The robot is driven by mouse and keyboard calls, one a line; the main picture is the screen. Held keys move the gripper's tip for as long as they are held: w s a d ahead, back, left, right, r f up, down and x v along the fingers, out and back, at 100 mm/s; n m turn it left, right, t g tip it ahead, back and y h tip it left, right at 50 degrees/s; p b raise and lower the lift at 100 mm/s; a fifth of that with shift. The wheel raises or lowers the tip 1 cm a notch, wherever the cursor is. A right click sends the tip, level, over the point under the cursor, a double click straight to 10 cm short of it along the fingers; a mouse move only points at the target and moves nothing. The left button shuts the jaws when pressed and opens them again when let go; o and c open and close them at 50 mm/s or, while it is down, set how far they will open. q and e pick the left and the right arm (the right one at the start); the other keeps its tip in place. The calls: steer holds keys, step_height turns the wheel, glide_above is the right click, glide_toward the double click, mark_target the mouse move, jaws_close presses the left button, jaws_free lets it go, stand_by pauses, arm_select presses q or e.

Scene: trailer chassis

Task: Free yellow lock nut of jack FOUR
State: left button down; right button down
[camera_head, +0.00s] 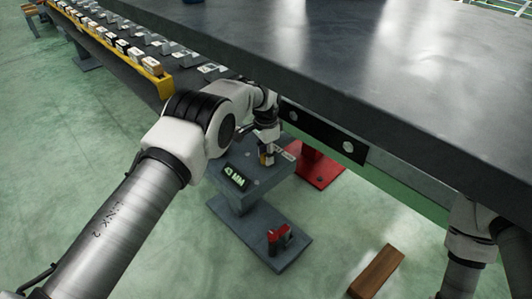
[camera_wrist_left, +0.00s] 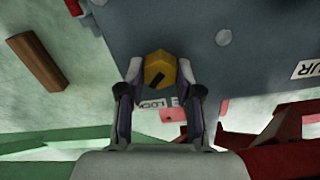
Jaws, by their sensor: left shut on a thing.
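The yellow lock nut (camera_wrist_left: 160,70) is a hexagonal piece with a dark mark on its face, on the dark grey jack (camera_wrist_left: 255,60) in the left wrist view. My left gripper (camera_wrist_left: 160,92) is shut on the nut, one finger on each side. In the head view the left gripper (camera_head: 267,150) reaches down at the jack's top, where only a little of the yellow nut (camera_head: 266,159) shows. The jack (camera_head: 240,200) carries a lit "43 MM" display (camera_head: 234,176). My right gripper is not in view.
A large grey slab (camera_head: 400,90) overhangs the jack closely. A red stand (camera_head: 318,170) is behind it. A red piece (camera_head: 279,238) sits on the jack's base plate. A wooden block (camera_head: 377,271) lies on the green floor. A rack with a yellow edge (camera_head: 125,62) runs at upper left.

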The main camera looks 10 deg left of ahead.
arm_select(q)
steer(key=shift+r+n+p, duration=0.15)
steer(key=shift+n+p, duration=0.35)
steer(key=shift+p, duration=0.1)
steer(key=shift+n+p, duration=0.7)
steer(key=shift+p, duration=0.05)
steer(key=shift+n+p, duration=0.6)
steer(key=shift+n, duration=0.3)
steer(key=shift+n+p, duration=0.3)
steer(key=shift+n, duration=0.5)
steer(key=n, duration=0.5)
steer(key=shift+f, duration=0.2)
steer(key=n, duration=0.6)
steer(key=shift+a+n+p, duration=0.1)
steer(key=shift+n+p, duration=0.2)
